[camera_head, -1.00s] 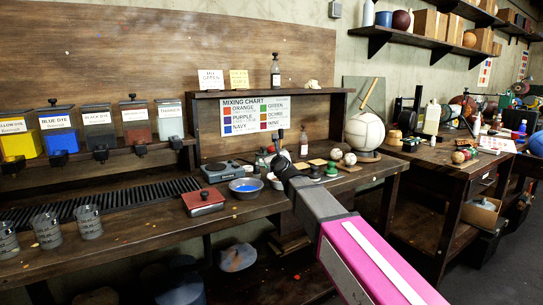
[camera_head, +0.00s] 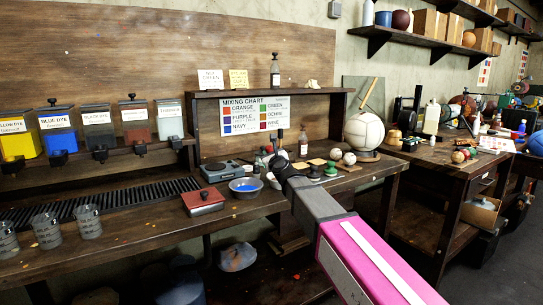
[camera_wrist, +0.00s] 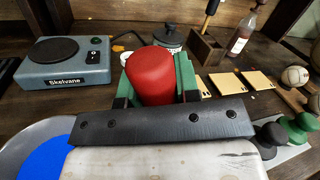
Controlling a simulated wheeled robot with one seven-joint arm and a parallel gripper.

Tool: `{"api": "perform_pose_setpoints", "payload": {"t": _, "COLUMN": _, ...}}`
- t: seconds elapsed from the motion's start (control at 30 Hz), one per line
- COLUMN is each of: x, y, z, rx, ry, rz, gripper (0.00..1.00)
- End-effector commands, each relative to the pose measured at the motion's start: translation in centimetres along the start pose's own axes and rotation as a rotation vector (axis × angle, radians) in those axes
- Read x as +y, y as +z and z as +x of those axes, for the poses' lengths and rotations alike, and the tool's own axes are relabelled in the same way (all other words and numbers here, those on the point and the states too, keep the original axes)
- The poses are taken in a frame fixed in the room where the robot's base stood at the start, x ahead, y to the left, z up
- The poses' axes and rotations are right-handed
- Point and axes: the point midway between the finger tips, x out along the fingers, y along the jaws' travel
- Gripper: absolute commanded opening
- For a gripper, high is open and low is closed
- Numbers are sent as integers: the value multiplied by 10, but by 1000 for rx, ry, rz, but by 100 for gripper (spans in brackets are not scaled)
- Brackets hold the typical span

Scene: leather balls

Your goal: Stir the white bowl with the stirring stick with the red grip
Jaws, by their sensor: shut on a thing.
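My gripper (camera_wrist: 152,78) is shut on the red grip (camera_wrist: 152,72) of the stirring stick, held between its green fingers in the wrist view. The stick below the grip is hidden. In the head view, my gripper (camera_head: 276,164) is above the bench, right of a grey metal bowl (camera_head: 258,185) of blue liquid. That bowl also shows at the wrist view's lower left (camera_wrist: 40,133). A small whitish rim (camera_head: 274,179), possibly the white bowl, shows under my gripper, mostly hidden. I cannot tell whether the stick is inside it.
A grey scale marked Skelvane (camera_wrist: 66,64) stands behind, left of the grip. A bottle (camera_wrist: 243,32), wooden tiles (camera_wrist: 226,84) and dark and green knobbed pieces (camera_wrist: 288,132) stand to the right. A red box (camera_head: 203,201) sits near the bench's front edge.

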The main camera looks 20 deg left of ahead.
Motion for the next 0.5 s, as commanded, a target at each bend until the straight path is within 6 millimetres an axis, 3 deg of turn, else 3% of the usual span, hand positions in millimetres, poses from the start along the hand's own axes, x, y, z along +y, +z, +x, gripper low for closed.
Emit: {"api": "perform_pose_setpoints", "payload": {"t": 0.5, "x": 4, "y": 3, "z": -15, "rx": -1, "ry": 0, "rz": -1, "gripper": 6}}
